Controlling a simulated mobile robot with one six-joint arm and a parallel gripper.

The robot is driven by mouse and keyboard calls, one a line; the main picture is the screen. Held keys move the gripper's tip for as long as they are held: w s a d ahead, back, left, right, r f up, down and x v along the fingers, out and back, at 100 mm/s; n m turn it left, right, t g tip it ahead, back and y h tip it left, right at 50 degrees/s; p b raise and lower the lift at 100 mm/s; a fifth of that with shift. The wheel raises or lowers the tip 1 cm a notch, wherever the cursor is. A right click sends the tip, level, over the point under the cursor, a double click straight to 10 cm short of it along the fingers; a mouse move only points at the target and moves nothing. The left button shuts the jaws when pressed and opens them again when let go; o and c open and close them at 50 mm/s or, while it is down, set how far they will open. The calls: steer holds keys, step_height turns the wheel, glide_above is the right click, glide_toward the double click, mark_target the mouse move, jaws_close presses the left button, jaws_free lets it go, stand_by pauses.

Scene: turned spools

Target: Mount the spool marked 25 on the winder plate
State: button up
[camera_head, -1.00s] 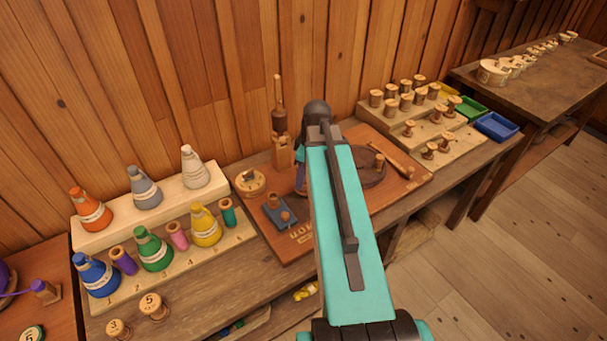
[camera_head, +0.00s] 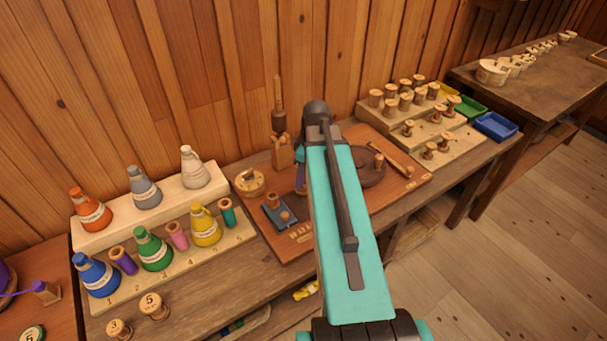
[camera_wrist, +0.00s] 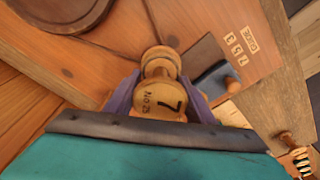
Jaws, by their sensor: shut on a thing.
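My gripper (camera_wrist: 160,82) has purple fingers and is shut on a wooden spool (camera_wrist: 160,100) in the wrist view. The spool's near face reads "No 25" beside a large 7. Its narrower end points away from the wrist, over the red-brown board (camera_wrist: 125,30). A dark blue plate (camera_wrist: 209,81) with a wooden peg lies on the board just right of the spool. In the head view the blue plate (camera_head: 287,226) shows left of my arm. A dark round disc (camera_head: 374,176) sits on the same board. Which is the winder plate is unclear. My arm mostly hides the gripper there.
Coloured cones (camera_head: 152,249) stand in a rack at left. A stepped wooden stand (camera_head: 378,122) with several spools is at right, beside green and blue trays (camera_head: 496,126). A tall wooden post (camera_head: 279,122) stands behind the board. Number tiles (camera_wrist: 235,41) lie near the blue plate.

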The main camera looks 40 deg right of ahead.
steer(key=shift+f+b, duration=0.35)
steer(key=shift+f, duration=0.25)
stand_by(0.4)
steer(key=o, duration=0.8)
steer(key=shift+s+d+r+p, duration=0.15)
steer(key=shift+s+r+p, duration=0.1)
steer(key=shift+r+p, duration=1.3)
steer(key=shift+s+d+r+p, duration=0.2)
steer(key=shift+r+p, duration=0.7)
steer(key=shift+r, duration=1.2)
steer(key=shift+s+d+r+p, duration=0.15)
steer(key=shift+s+r+p, duration=0.1)
steer(key=shift+r+p, duration=1.3)
steer(key=shift+r+b, duration=0.25)
steer(key=shift+b, duration=0.15)
